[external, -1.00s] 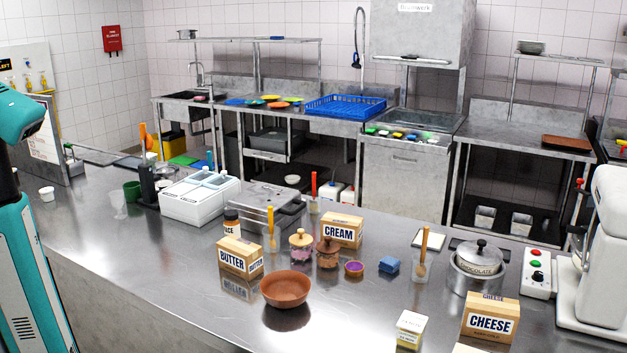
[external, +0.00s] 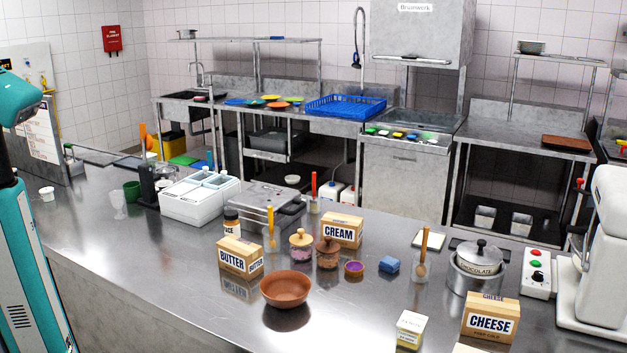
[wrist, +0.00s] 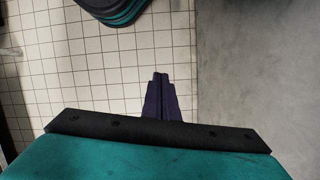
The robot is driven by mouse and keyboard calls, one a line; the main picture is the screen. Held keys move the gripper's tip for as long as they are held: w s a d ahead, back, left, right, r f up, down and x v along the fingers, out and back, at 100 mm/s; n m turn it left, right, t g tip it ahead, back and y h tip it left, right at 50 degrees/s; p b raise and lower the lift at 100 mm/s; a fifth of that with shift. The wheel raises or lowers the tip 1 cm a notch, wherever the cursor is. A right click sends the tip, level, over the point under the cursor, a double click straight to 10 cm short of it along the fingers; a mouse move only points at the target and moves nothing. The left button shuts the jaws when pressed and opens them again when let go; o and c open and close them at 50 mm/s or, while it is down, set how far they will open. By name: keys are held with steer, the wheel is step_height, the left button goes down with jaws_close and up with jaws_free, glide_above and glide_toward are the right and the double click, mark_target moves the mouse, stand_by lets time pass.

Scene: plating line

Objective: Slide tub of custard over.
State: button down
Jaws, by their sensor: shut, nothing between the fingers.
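No tub with a readable custard label shows. A small square tub (external: 411,330) with a white top and pale yellow lower part stands at the front edge of the counter, left of the cheese box. Its label is too small to read, so I cannot tell if it is the custard. My gripper (wrist: 161,82) shows in the wrist view, its dark fingers together and empty, above tiled floor beside a grey surface. The external view shows only part of my teal arm at the left edge; the gripper is out of that picture.
The steel counter (external: 350,315) is bare between the brown bowl (external: 286,288) and the square tub. The butter box (external: 240,257), cream box (external: 342,231), cheese box (external: 490,320) and chocolate pot (external: 477,268) stand around.

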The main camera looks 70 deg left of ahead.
steer(key=w+d+r+m+t+p, duration=0.15)
steer(key=d+r+m, duration=0.25)
steer(key=d+r, duration=1)
steer(key=w+d+r+m+t+p, duration=0.1)
steer(key=w+d+r+m+p, duration=0.2)
steer(key=d+r, duration=1.15)
steer(key=w+a+r+n+p, duration=0.1)
steer(key=w+a+r+n, duration=0.1)
steer(key=w+a+r, duration=0.6)
steer(key=w+a+r+n+h+p, duration=0.1)
steer(key=w+a, duration=0.2)
steer(key=a, duration=0.9)
steer(key=w+a+r+n, duration=0.2)
steer(key=w+a+r, duration=0.35)
steer(key=a, duration=0.45)
steer(key=w+a+r+n, duration=0.1)
steer(key=a+r+n, duration=0.1)
steer(key=a, duration=1.1)
steer(key=w+a+r+n+h, duration=0.1)
steer(key=a+r+n, duration=0.1)
steer(key=a, duration=1.1)
steer(key=shift+w+a+r+p, duration=0.3)
steer(key=shift+a+p, duration=0.05)
steer(key=shift+p, duration=0.05)
steer(key=shift+f, duration=0.1)
